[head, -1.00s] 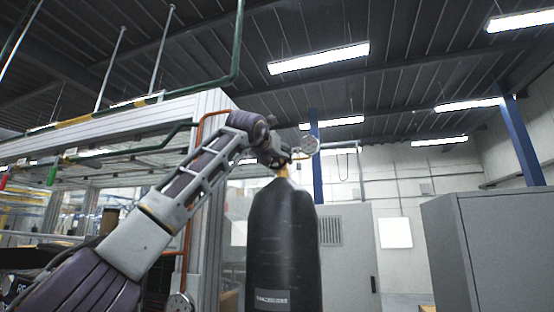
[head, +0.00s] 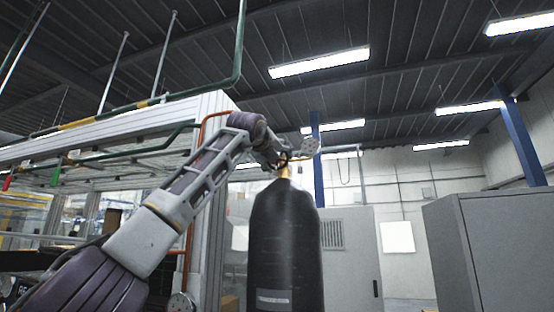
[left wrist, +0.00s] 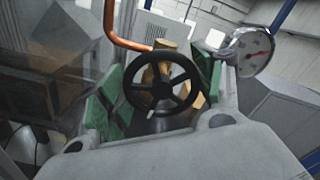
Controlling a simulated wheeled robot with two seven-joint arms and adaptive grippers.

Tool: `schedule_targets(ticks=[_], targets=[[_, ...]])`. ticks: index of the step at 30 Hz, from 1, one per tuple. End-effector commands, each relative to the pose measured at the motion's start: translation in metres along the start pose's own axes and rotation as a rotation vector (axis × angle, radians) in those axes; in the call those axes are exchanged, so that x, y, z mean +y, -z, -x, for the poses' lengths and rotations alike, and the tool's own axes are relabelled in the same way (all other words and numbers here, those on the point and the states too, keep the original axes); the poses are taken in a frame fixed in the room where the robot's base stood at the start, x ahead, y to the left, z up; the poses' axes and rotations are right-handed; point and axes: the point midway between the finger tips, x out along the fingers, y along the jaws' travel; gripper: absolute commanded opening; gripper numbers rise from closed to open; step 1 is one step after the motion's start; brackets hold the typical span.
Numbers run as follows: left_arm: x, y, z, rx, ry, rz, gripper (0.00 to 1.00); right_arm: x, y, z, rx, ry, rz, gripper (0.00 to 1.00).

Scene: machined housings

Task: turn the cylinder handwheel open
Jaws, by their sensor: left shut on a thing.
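A dark gas cylinder (head: 284,240) stands upright in the middle of the head view, with a brass valve (head: 284,171) on top. The black handwheel (left wrist: 163,89), with spokes and a round rim, faces the left wrist view, with the brass valve body (left wrist: 160,60) behind it. My left gripper (head: 281,162) is at the cylinder's top. Its green-padded fingers stand on either side of the handwheel, shut on it. A round pressure gauge (left wrist: 252,52) sits right of the wheel. In the head view the gripper largely hides the handwheel. My right gripper is not in view.
A grey cabinet (head: 470,245) stands at the right, and a paler one (head: 348,245) stands behind the cylinder. A white frame with green and orange pipes (head: 195,180) is close behind my left arm. Open room shows between the cabinets.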

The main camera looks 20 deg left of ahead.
Motion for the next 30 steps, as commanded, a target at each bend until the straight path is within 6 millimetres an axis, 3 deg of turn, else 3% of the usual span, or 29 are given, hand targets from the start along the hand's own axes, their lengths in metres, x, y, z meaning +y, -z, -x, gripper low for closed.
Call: schedule_targets(ticks=[11, 12, 17, 30], targets=[[0.0016, 0.0047, -0.0024, 0.01, -0.006, 0.003, 0.43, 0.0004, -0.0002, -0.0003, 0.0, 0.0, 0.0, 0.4], [0.0017, 0.0047, -0.0024, 0.01, -0.006, 0.003, 0.71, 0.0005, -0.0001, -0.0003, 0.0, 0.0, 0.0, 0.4], [0.0011, 0.003, -0.0015, 0.006, -0.004, 0.003, 0.89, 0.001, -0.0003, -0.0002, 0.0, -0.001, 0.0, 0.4], [0.0001, 0.0006, 0.0005, 0.002, -0.001, 0.003, 0.89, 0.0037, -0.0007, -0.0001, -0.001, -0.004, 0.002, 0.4]])
